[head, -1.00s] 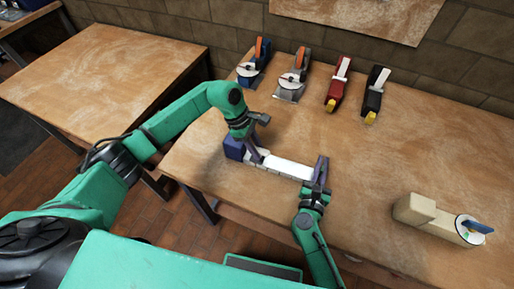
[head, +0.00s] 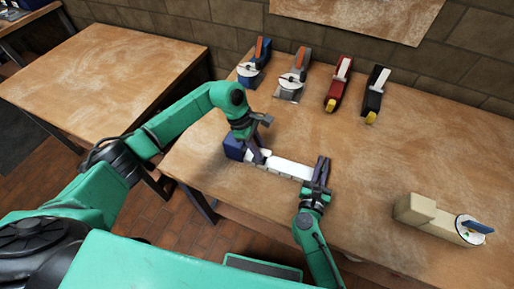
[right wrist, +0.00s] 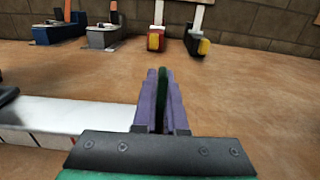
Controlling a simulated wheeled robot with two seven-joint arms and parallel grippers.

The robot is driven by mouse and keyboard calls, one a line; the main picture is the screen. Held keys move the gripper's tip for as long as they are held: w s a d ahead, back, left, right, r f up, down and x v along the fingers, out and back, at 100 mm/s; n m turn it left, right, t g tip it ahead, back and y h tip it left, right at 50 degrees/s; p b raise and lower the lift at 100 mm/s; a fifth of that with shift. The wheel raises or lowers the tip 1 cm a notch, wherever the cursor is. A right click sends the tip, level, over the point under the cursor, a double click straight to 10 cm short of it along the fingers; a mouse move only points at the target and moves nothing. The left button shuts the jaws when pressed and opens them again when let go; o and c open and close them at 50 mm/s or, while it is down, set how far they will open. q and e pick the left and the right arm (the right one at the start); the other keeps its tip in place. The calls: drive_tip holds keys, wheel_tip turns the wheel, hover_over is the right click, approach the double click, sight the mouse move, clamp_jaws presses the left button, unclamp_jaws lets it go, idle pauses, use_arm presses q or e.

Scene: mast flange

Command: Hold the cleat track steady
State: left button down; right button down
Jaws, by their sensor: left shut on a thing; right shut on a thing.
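The cleat track, a long white strip (head: 292,170), lies near the table's front edge, running from a dark blue block (head: 234,147) toward my right gripper. Its white top and red-lined side show in the right wrist view (right wrist: 75,114). My left gripper (head: 257,155) reaches down at the track's left part, beside the blue block, and is shut on it; its fingers hide the contact. My right gripper (head: 322,168) is at the track's right end. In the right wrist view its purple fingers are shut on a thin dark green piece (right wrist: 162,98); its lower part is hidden.
Several tape-dispenser-like tools stand along the back: blue (head: 254,66), grey (head: 292,77), red (head: 338,86) and black (head: 375,95). A beige device (head: 430,215) with a blue lever lies at right. The table middle is clear. Another table (head: 100,75) stands at left.

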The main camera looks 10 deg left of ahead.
use_arm(q)
drive_tip(key=d, duration=0.3)
drive_tip(key=s+d, duration=0.1)
drive_tip(key=d, duration=0.7)
drive_tip(key=shift+s+d+r, duration=0.1)
drive_tip(key=shift+s+d, duration=0.15)
drive_tip(key=shift+s, duration=0.15)
drive_tip(key=c, duration=0.7)
unclamp_jaws()
drive_tip(key=shift+a, duration=0.1)
drive_tip(key=v, duration=1.2)
use_arm(e)
drive_tip(key=c, duration=0.9)
unclamp_jaws()
